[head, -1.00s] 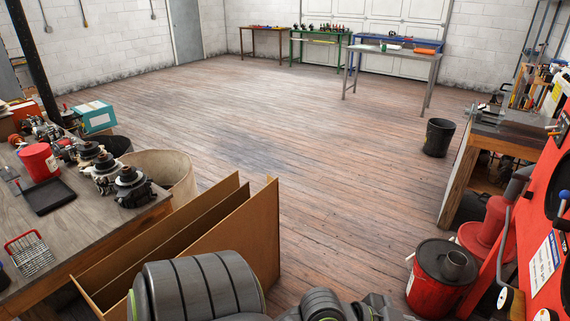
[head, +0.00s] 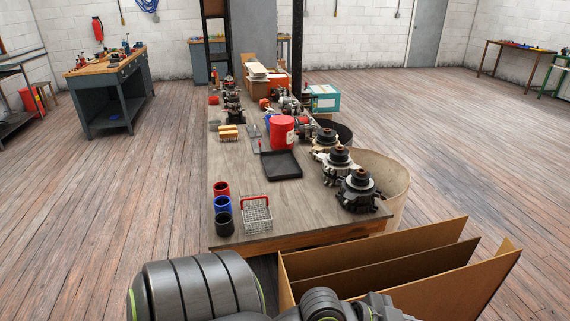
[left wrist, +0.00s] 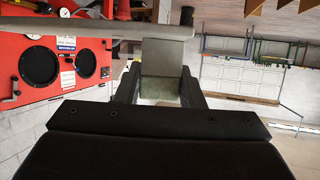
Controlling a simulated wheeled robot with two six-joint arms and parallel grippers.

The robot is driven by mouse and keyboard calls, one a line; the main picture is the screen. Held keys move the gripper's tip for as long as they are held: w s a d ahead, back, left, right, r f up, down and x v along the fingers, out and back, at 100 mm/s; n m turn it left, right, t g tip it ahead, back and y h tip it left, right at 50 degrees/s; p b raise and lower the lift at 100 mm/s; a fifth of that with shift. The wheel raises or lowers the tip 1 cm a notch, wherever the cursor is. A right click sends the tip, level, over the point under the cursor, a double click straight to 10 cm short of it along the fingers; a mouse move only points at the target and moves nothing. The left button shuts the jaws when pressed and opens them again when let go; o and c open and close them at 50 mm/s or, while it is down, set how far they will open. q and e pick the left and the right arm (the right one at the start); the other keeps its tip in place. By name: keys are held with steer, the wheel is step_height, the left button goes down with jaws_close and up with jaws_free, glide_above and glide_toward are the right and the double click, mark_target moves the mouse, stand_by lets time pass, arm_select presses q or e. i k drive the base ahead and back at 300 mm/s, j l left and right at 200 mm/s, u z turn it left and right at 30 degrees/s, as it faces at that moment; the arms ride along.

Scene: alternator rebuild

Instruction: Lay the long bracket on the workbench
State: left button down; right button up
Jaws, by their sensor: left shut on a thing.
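My left gripper (left wrist: 160,90) shows in the left wrist view, its two dark fingers shut on a grey metal piece, which looks like the long bracket (left wrist: 165,52). A long grey bar of it runs across the top of that view to the left; its full shape is cut off. The picture there looks tilted or inverted. In the head view, a workbench (head: 300,205) with a worn wooden top stands ahead. Neither gripper nor the bracket shows in the head view; only my dark arm links show at the bottom. My right gripper is not in view.
On the bench are alternators (head: 357,190), a black tray (head: 281,165), a red container (head: 283,132), a wire basket (head: 257,215) and coloured cups (head: 223,204). Bare top lies between basket and alternators. Cardboard dividers (head: 380,255) stand at the near right, beside a beige bin (head: 385,175).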

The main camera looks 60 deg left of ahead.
mark_target(240, 159)
steer(key=j+u, duration=0.25)
steer(key=j, duration=0.2)
steer(key=j+u, duration=0.25)
steer(key=j, duration=0.25)
steer(key=i+j+u, duration=0.2)
steer(key=j, duration=0.2)
steer(key=i+j+u, duration=0.1)
steer(key=j+u, duration=0.15)
steer(key=j, duration=0.2)
steer(key=i+j, duration=0.1)
steer(key=j, duration=0.25)
steer(key=i+j, duration=0.1)
steer(key=j, duration=0.25)
steer(key=i+j, duration=0.1)
steer(key=j, duration=0.2)
steer(key=i+j, duration=0.1)
steer(key=j, duration=0.25)
